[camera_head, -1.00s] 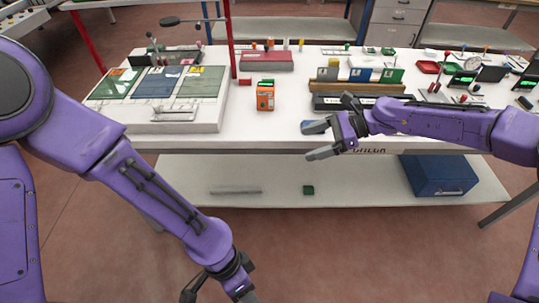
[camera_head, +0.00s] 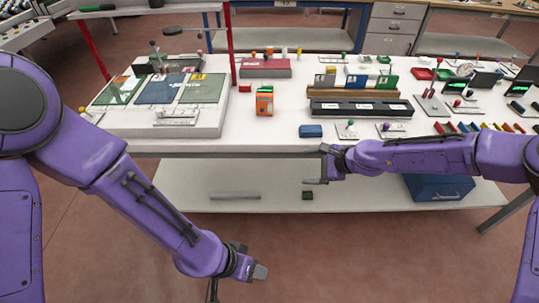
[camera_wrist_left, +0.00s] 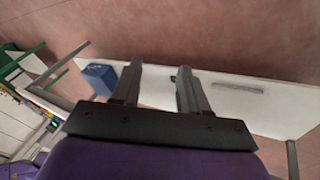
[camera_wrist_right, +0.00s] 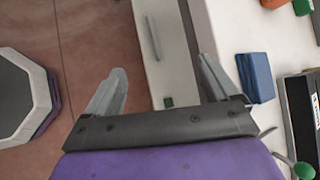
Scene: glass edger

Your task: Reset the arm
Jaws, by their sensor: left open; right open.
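My left arm comes in from the left in the head view, and its gripper (camera_head: 236,280) hangs low over the floor in front of the table. In the left wrist view the left gripper (camera_wrist_left: 160,82) has its fingers apart with nothing between them. My right gripper (camera_head: 318,166) is at the table's front edge in the head view, just in front of and below the small blue block (camera_head: 311,131). In the right wrist view the right gripper (camera_wrist_right: 158,82) has its fingers wide apart and empty, with the blue block (camera_wrist_right: 255,77) to the right of them.
The white table (camera_head: 270,146) holds an orange box (camera_head: 264,103), a black rack (camera_head: 360,108), glass panels (camera_head: 158,89) and several small controls. The lower shelf (camera_head: 270,200) carries a green block (camera_head: 307,195) and a blue toolbox (camera_head: 440,186). Open floor lies in front.

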